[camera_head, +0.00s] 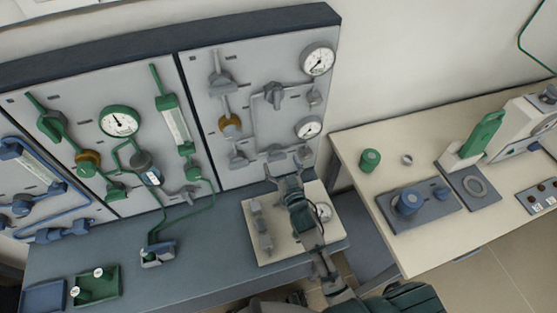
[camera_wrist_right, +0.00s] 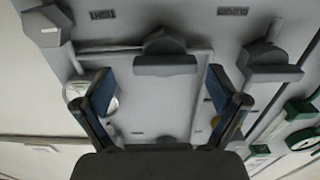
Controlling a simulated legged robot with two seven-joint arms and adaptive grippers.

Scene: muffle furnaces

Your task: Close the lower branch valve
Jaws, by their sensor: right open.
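On the grey right-hand panel (camera_head: 262,60), a branch pipe carries small grey valves. A lower middle grey valve (camera_head: 275,153) sits near the panel's bottom edge, and it also shows in the right wrist view (camera_wrist_right: 165,55). A lower right grey valve (camera_head: 304,155) sits below the lower gauge (camera_head: 309,127). I cannot tell by label which is the lower branch valve. My right gripper (camera_head: 285,172) is in front of the panel's bottom. In the right wrist view its fingers (camera_wrist_right: 160,92) are open and empty, with the middle valve beyond the gap. My left gripper is out of view.
A beige board (camera_head: 255,205) with grey fittings lies on the bench under my right arm. Another grey valve (camera_wrist_right: 268,65) stands beside the middle one. Green pipework (camera_head: 170,115) fills the panel to the left. A side table (camera_head: 370,190) with instruments stands at right.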

